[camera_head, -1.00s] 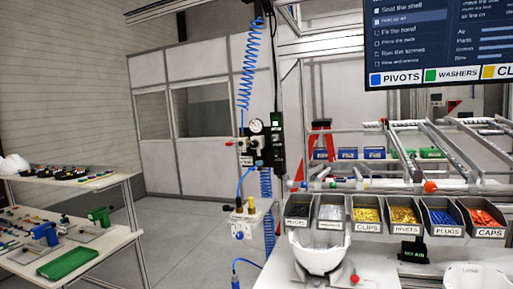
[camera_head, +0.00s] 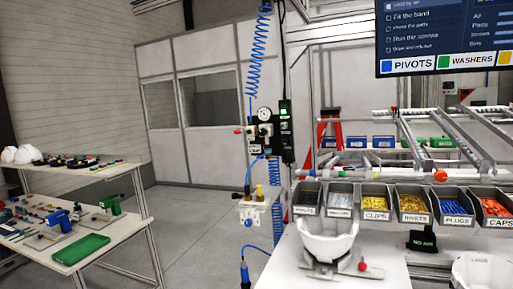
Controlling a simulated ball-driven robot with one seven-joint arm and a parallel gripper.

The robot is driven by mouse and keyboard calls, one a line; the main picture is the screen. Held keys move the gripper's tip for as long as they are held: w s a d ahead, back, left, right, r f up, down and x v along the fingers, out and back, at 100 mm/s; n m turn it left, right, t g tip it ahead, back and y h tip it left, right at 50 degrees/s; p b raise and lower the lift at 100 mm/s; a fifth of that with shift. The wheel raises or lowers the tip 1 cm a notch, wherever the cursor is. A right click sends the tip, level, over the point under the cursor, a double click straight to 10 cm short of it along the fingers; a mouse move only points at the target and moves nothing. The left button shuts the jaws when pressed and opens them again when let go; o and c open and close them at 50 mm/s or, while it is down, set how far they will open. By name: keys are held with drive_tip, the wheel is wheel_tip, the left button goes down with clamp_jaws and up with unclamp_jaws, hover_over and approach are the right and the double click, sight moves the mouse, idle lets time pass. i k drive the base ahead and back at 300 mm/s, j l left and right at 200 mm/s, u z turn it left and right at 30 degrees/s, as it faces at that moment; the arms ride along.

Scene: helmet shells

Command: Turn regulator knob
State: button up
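The air regulator unit (camera_head: 262,134) is mounted on a dark upright near the picture's middle. Its round white gauge (camera_head: 264,114) faces me, too small to read. A red knob or handle (camera_head: 238,131) sticks out at the unit's left side; I cannot tell which part is the regulator knob. A blue coiled hose (camera_head: 256,55) hangs from above to the unit. A lower grey block (camera_head: 257,208) with brass fittings and a blue round knob (camera_head: 248,223) hangs beneath. My gripper is not in view.
A bench with labelled bins (camera_head: 413,205) and a white helmet shell (camera_head: 327,236) in a fixture stands at right. A shelf table (camera_head: 118,234) with tools and a green tray (camera_head: 81,249) stands at left. Grey floor between them is clear.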

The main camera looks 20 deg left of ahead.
sight(263, 131)
drive_tip(key=i+j+z, duration=0.5)
drive_tip(key=i+j, duration=1.5)
drive_tip(key=j, duration=0.1)
